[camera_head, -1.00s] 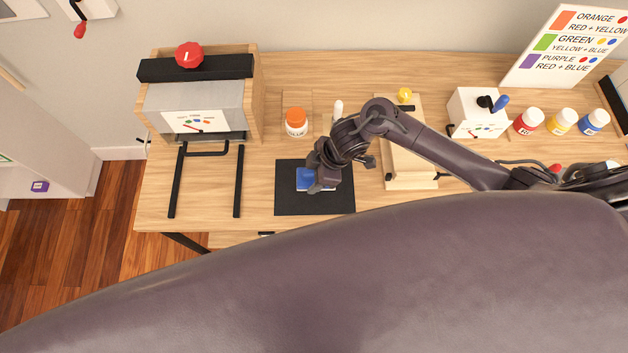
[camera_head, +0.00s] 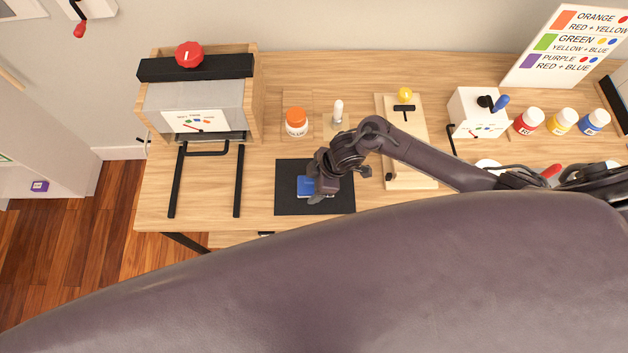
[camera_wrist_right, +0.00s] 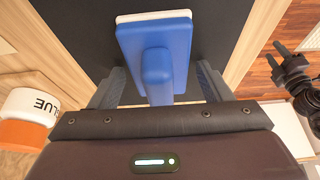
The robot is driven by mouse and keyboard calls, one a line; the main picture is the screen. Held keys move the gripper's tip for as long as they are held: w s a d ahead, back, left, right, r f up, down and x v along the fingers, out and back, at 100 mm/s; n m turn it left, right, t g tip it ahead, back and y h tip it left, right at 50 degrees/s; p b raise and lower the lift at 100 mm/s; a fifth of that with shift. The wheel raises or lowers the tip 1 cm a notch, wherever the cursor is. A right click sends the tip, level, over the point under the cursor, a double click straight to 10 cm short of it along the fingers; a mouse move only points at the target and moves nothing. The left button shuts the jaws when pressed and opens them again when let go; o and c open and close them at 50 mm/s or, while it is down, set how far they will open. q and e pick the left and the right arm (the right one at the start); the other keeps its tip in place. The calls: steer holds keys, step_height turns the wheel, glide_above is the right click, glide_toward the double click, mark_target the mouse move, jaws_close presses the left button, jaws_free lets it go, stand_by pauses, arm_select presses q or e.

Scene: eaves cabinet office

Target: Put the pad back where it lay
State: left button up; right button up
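The blue pad (camera_head: 305,186) with a white underside lies on the black mat (camera_head: 290,205), partly covered by my right gripper (camera_head: 318,192) in the head view. In the right wrist view the pad (camera_wrist_right: 180,40) shows its raised blue handle pointing toward me. The fingers of my right gripper (camera_wrist_right: 160,88) stand on either side of the handle, with a gap on both sides; it is open. A dark gripper, apparently my left one (camera_wrist_right: 282,62), shows at the right edge of the right wrist view; its opening is unclear. It is not in the head view.
An orange-capped bottle (camera_head: 296,122) stands behind the mat, near a white peg (camera_head: 338,111). The press-like wooden frame (camera_head: 255,100) with black rails is on the left. A wooden board (camera_head: 415,175) lies to the right. Red, yellow and blue bottles stand farther right.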

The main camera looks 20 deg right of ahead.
steer(key=shift+o, duration=0.2)
steer(key=shift+r, duration=0.2)
steer(key=v, duration=1.2)
